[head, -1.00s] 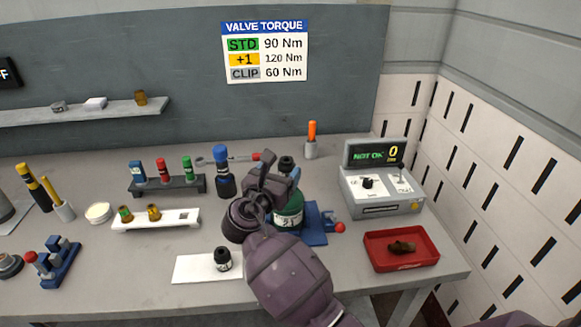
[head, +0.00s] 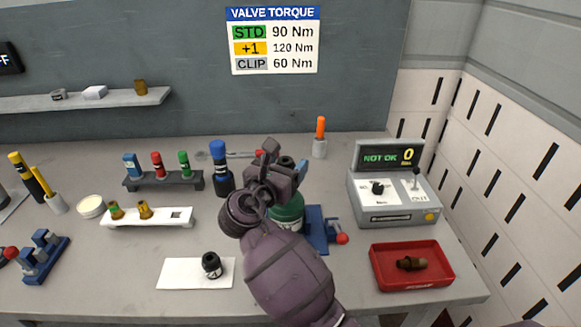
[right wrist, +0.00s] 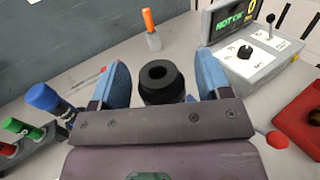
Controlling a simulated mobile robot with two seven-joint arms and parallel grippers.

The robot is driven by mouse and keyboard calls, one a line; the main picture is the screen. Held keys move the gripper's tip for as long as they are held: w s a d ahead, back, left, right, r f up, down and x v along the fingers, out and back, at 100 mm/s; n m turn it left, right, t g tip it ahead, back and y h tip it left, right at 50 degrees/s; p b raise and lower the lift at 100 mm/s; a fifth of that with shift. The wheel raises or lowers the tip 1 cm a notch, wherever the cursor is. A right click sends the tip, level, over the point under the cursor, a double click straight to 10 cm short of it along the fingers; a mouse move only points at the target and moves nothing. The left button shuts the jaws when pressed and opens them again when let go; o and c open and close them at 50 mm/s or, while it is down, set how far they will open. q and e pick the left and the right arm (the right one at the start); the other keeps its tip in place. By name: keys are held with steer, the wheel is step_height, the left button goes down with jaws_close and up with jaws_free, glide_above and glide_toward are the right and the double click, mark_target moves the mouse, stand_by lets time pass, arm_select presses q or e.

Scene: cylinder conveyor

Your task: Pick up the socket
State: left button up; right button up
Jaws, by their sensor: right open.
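A black stepped socket-like piece (right wrist: 160,82) with a round hole in its top stands between the two blue fingers of my right gripper (right wrist: 163,80) in the right wrist view. The fingers are open, one on each side of it, with a gap visible. In the head view my right gripper (head: 272,172) is over the green cylinder (head: 288,213), and the black piece (head: 287,162) shows partly behind it. Another small black piece with a pale label (head: 211,264) sits on a white mat (head: 180,274). I cannot tell which one is called the socket. My left gripper is out of view.
A tester box (head: 395,197) reading NOT OK 0 is to the right. A red tray (head: 379,276) holds a brown fitting (head: 411,263). A blue-capped dark bottle (head: 221,170) stands left of my gripper. A blue clamp with a red knob (head: 341,239) is close on the right.

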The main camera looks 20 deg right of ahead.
steer(key=shift+w, duration=0.1)
steer(key=c, duration=1.1)
steer(key=shift+r, duration=0.1)
